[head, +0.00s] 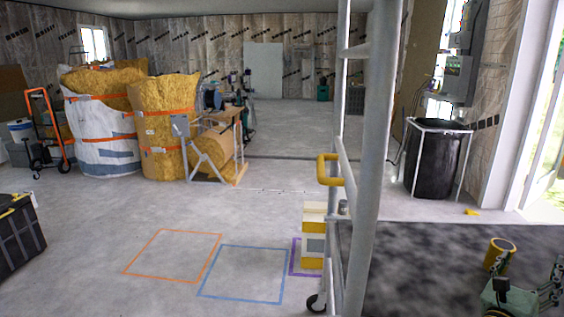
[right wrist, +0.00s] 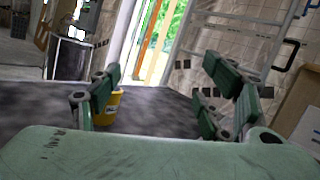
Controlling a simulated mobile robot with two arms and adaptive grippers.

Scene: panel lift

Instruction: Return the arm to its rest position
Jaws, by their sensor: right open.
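My right gripper (head: 527,288) is at the bottom right corner of the head view, partly cut off by the frame edge. In the right wrist view its green fingers (right wrist: 168,88) stand wide apart with nothing between them touching them. A yellow bucket (head: 501,252) stands on the dark grey surface beyond this gripper. It also shows in the right wrist view (right wrist: 112,108), partly behind the left finger. My left gripper is not in view.
A tall grey metal frame (head: 378,140) with a yellow handle (head: 330,170) and a caster rises close ahead. A black barrel (head: 433,160) stands at right. Insulation bags (head: 100,125) stand at back left. Floor around the orange outlined square (head: 150,274) is clear.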

